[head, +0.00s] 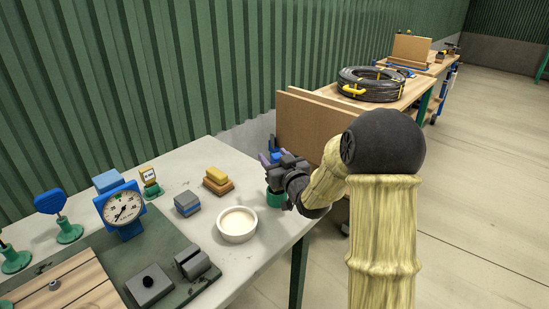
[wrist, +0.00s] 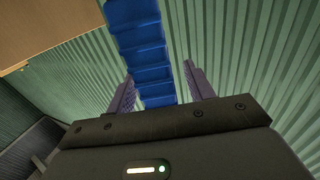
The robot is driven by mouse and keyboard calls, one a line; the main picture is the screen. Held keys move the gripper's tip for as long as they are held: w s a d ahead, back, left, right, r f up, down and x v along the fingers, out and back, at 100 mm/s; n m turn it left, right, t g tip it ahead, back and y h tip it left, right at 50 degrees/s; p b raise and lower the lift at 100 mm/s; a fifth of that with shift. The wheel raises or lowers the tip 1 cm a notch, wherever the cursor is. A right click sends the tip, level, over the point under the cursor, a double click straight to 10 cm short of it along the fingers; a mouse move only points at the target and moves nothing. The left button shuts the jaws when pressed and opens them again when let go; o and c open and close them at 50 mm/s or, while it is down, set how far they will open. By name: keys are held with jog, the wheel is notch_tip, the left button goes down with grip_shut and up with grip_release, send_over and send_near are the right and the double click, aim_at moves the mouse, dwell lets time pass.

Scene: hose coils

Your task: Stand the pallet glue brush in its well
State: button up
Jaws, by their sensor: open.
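My gripper (head: 270,158) is over the right back edge of the grey table, its purple fingers pointing left. In the wrist view the fingers (wrist: 158,72) are apart, with a blue ribbed piece (wrist: 140,40) showing between or beyond them. I cannot tell whether it touches them. Some blue (head: 273,143) also shows behind the gripper in the head view; it may be the glue brush, but its bristles are hidden. A green cup (head: 275,199), possibly the well, stands below the gripper at the table edge, partly covered by it.
On the grey table (head: 262,262) are a white bowl (head: 237,232), a yellow-topped block (head: 217,178), a blue-grey block (head: 187,205) and a blue dial gauge (head: 123,208). Brown boards (head: 300,128) stand behind my gripper. A green corrugated wall (head: 180,70) runs along the back.

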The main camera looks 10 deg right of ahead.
jog(key=shift+s+d, duration=0.1)
jog(key=shift+s, duration=0.15)
dwell(0.3)
jog(key=shift+s+d+b, duration=0.2)
jog(key=shift+s+b, duration=0.1)
jog(key=shift+s, duration=0.4)
jog(key=shift+s, duration=0.1)
jog(key=shift+b+v, duration=0.75)
jog(key=shift+v, duration=2.2)
